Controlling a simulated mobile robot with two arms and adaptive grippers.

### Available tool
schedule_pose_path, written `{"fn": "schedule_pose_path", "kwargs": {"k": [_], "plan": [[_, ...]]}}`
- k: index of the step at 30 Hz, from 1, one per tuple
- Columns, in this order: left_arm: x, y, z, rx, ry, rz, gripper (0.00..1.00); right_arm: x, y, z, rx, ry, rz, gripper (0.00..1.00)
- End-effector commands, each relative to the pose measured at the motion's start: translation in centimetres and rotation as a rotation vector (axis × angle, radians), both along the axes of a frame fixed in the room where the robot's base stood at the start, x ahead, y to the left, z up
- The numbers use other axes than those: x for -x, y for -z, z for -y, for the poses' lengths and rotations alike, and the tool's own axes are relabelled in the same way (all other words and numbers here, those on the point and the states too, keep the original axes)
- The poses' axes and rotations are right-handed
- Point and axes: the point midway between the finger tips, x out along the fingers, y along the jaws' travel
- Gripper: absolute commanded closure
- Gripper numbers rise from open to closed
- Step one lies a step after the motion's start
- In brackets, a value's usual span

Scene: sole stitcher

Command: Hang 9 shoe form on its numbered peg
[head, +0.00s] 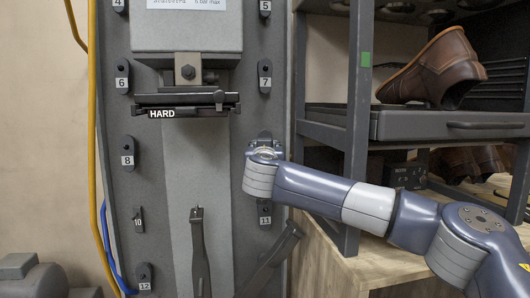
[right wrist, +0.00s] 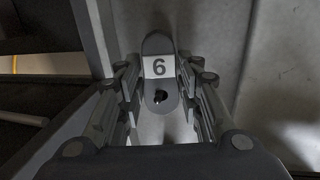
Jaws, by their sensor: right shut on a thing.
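In the right wrist view, the 9 shoe form (right wrist: 160,75) is a dark grey plate with rounded ends. Its white number label appears upside down, reading like a 6, and there is a dark round spot by the label. My right gripper (right wrist: 162,112) is shut on it, one finger on each side. In the head view, my right gripper (head: 264,150) is at the panel's right column, below number 7 and above number 11, and hides most of the form. I cannot tell whether the form's hole is around the peg. My left gripper is not in view.
Other numbered plates, such as 7 (head: 265,77), 8 (head: 128,153) and 11 (head: 265,214), line the grey panel (head: 228,190). A black bar marked HARD (head: 186,104) juts out mid-panel. At right, a shelf rack (head: 358,120) holds a brown shoe (head: 433,70).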

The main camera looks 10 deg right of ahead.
Motion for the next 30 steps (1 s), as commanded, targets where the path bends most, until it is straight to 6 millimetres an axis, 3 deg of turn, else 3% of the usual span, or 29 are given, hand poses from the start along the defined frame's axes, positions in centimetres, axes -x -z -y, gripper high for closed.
{"fn": "schedule_pose_path", "kwargs": {"k": [1, 2, 5, 19, 30], "plan": [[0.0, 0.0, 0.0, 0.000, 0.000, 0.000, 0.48, 0.0, -0.2, 0.0, 0.000, 0.000, 0.004, 1.00], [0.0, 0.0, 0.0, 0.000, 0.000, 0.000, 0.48, 0.0, -0.2, 0.0, 0.000, 0.000, 0.004, 0.65], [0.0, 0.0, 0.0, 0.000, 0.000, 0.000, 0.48, 0.0, -0.2, 0.0, 0.000, 0.000, 0.003, 0.43], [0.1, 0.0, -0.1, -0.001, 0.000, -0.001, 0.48, 0.7, 0.0, -0.1, 0.000, -0.001, -0.001, 0.43], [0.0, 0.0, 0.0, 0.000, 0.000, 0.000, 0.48, 6.5, -0.1, -1.3, 0.000, -0.003, 0.002, 0.43]]}}
